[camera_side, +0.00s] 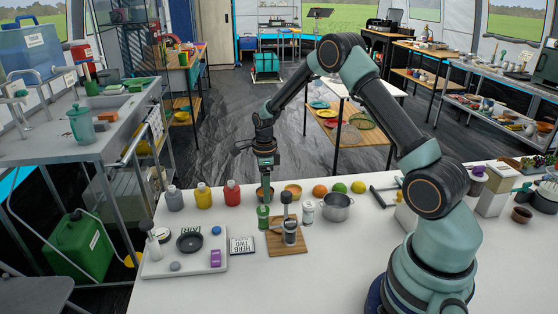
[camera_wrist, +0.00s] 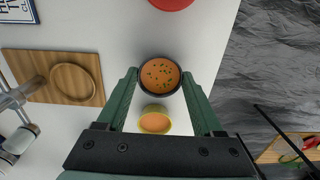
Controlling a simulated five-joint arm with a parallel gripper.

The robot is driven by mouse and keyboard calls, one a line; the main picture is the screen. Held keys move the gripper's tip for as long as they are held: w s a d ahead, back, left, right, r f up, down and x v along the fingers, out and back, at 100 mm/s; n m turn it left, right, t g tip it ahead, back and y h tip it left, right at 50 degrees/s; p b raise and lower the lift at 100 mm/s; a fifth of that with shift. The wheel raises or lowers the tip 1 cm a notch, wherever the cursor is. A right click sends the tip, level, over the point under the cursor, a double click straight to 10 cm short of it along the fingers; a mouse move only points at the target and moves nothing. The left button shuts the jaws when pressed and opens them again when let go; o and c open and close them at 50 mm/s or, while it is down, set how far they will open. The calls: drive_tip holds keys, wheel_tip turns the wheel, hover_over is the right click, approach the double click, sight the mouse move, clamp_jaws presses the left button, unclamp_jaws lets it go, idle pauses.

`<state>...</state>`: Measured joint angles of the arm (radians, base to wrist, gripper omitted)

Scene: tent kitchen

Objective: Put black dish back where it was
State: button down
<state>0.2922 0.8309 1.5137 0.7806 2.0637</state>
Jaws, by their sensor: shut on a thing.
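The black dish (camera_wrist: 160,74) is a round dark-rimmed bowl holding orange soup with green flecks. In the wrist view it sits between the two green fingertips of my gripper (camera_wrist: 159,82), which is shut on it, one finger on each side. In the side view my gripper (camera_side: 264,178) points straight down over the back part of the white table, and the dish (camera_side: 264,192) is partly hidden by it. I cannot tell whether the dish touches the table. A yellow bowl (camera_wrist: 154,120) with orange contents stands close beside it.
A wooden board (camera_wrist: 35,84) with a round ring on it lies nearby. Yellow and red bottles (camera_side: 232,193) stand left of my gripper. A steel pot (camera_side: 337,206) and fruit stand to the right. A white tray (camera_side: 160,268) holds a dark round pan (camera_side: 190,240).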

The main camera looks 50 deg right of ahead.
drive_tip(key=shift+f, duration=0.15)
drive_tip(key=shift+c, duration=0.2)
unclamp_jaws()
drive_tip(key=s+a+r+n+t, duration=0.1)
drive_tip(key=a+r+n, duration=0.15)
drive_tip(key=r, duration=0.65)
drive_tip(key=s+a+r+n, duration=0.1)
drive_tip(key=s+r+n, duration=0.15)
drive_tip(key=r, duration=0.65)
drive_tip(key=s+a+r+n+t, duration=0.2)
drive_tip(key=s+a+n, duration=0.3)
drive_tip(key=n, duration=0.6)
drive_tip(key=s+a+r+n+t, duration=0.2)
drive_tip(key=s+a+r+n, duration=0.2)
drive_tip(key=s+n, duration=0.5)
drive_tip(key=shift+a+n, duration=0.7)
drive_tip(key=shift+n, duration=0.3)
